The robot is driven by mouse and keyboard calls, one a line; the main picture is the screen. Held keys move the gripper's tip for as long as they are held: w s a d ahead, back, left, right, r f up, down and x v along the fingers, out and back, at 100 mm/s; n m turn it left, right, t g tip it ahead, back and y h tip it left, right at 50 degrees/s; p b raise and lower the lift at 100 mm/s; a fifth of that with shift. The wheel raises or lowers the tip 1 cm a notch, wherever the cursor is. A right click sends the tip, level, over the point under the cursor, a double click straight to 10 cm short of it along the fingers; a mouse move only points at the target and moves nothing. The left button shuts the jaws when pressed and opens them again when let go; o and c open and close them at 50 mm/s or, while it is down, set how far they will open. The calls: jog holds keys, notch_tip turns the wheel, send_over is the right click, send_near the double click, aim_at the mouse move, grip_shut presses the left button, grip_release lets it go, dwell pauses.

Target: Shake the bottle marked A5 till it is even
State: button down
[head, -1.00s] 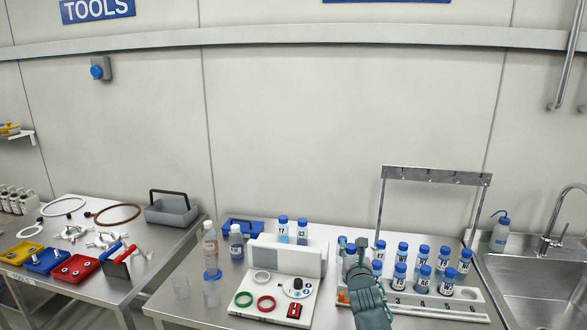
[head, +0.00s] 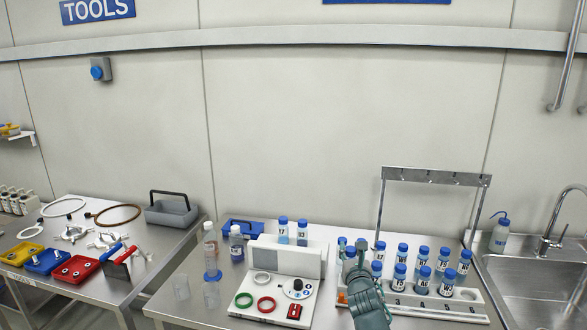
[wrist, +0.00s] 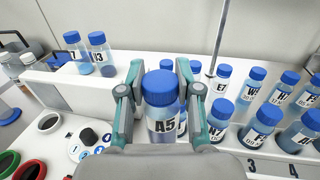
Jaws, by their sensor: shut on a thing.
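The bottle marked A5 (wrist: 161,105) has a blue cap and a white label and stands upright between my gripper's fingers in the wrist view. My gripper (wrist: 158,78) is shut on it, with one finger on each side. Its label faces the wrist camera; its lower part is hidden behind my gripper, so I cannot tell how even its contents are. In the head view my gripper (head: 351,246) is at the left end of the white bottle rack (head: 470,312) and hides most of the bottle. I cannot tell whether the bottle's base touches the rack.
Several other blue-capped bottles (head: 422,279) stand in the rack close to the right of my gripper. A white console (head: 288,260) with rings and a dial is to the left, with two bottles behind it. A metal frame (head: 436,176) rises behind the rack. The sink (head: 535,275) is far right.

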notch_tip(320, 180, up, 4)
jog(key=p, duration=0.3)
jog(key=shift+r+p, duration=0.15)
jog(key=shift+p, duration=0.25)
jog(key=shift+f+b, duration=2.25)
jog(key=shift+f, duration=0.25)
jog(key=shift+r, duration=0.1)
